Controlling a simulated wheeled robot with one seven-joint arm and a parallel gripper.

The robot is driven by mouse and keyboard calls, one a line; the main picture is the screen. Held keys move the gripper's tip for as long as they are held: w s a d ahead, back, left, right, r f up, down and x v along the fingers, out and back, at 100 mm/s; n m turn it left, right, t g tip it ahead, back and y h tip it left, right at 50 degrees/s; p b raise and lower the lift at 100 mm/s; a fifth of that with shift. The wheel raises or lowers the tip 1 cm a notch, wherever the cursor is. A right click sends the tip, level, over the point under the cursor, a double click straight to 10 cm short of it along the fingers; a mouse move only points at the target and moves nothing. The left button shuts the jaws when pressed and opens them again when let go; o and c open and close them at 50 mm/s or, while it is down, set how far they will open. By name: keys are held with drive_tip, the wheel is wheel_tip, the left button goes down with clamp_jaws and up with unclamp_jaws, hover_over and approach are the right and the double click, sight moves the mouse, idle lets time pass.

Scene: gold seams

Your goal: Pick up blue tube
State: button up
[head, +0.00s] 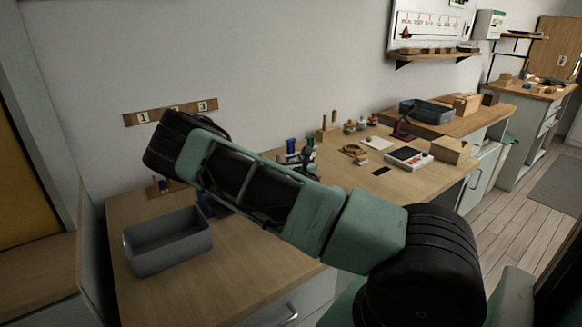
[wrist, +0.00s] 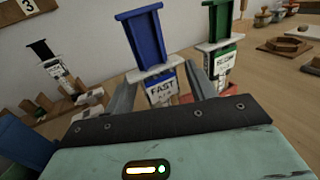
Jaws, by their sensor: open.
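The blue tube (wrist: 146,38) stands upright, with a flanged top and a white label reading "FAST" lower down. It also shows in the head view (head: 291,146), just beyond my arm. In the wrist view my gripper (wrist: 160,88) is open, with one grey finger on each side of the tube's labelled lower part. I cannot tell whether either finger touches it. The tube's base is hidden behind the gripper body. In the head view my arm hides the gripper.
A green tube (wrist: 219,30) stands close by on the right, near the right finger. A black-topped tube (wrist: 42,52) stands in a wooden holder on the left. A grey bin (head: 168,255) sits at the bench's front left. A book (head: 409,158) and small wooden items lie farther right.

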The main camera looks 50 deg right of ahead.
drive_tip(key=c, duration=1)
drive_tip(key=shift+c, duration=0.2)
